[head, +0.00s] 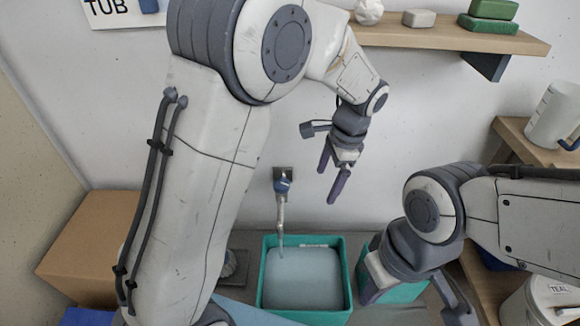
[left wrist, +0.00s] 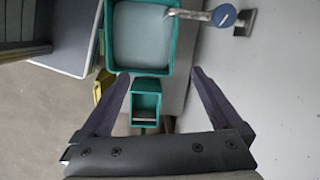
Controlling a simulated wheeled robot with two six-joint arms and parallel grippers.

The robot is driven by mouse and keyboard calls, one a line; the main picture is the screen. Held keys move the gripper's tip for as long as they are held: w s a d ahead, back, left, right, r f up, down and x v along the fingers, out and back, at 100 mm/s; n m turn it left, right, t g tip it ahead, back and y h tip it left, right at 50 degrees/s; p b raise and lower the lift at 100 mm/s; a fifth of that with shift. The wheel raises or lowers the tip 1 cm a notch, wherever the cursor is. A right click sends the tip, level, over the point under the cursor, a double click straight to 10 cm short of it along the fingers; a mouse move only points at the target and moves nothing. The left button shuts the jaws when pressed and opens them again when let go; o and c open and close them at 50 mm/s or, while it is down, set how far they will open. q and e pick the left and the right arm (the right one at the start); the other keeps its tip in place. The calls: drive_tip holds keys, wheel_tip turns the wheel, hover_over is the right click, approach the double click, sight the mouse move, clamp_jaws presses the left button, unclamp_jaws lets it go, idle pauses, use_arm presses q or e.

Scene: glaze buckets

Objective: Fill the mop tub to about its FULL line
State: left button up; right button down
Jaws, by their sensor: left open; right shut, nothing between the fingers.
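The mop tub (head: 346,286) is a teal square tub under the tap (head: 281,205), holding pale grey-blue water below its rim. A pale strip lies on its far inner wall; no line is readable. The tap has a blue knob (head: 282,185), and it shows in the left wrist view as a blue disc (left wrist: 223,16). I cannot tell whether water runs. My left gripper (head: 331,180) is open and empty, above and right of the tap in the picture. The tub (left wrist: 110,38) lies beyond its fingers (left wrist: 160,76).
A smaller teal container (left wrist: 146,86) stands beside the tub, partly behind my right gripper in the head view. A cardboard box (head: 85,245) is at left. A shelf (head: 440,37) is above; a white jug (head: 552,115) and a TEAL-labelled bucket (head: 545,300) are at right.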

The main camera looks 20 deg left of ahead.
use_arm(q)
drive_tip(key=w+a+f+m+y+p, duration=0.1)
drive_tip(key=w+a+f, duration=0.1)
drive_tip(key=w+a, duration=0.15)
drive_tip(key=w+a+f+m, duration=0.1)
drive_tip(key=w+a+f, duration=0.1)
drive_tip(key=w, duration=0.3)
drive_tip(key=m+y, duration=0.1)
approach(282, 183)
drive_tip(key=shift+m+g, duration=0.3)
drive_tip(key=shift+g, duration=0.1)
drive_tip(key=x, duration=0.8)
drive_tip(key=shift+w+a+f, duration=0.2)
drive_tip(key=shift+w+f, duration=0.1)
drive_tip(key=shift+f, duration=0.05)
drive_tip(key=c, duration=1.4)
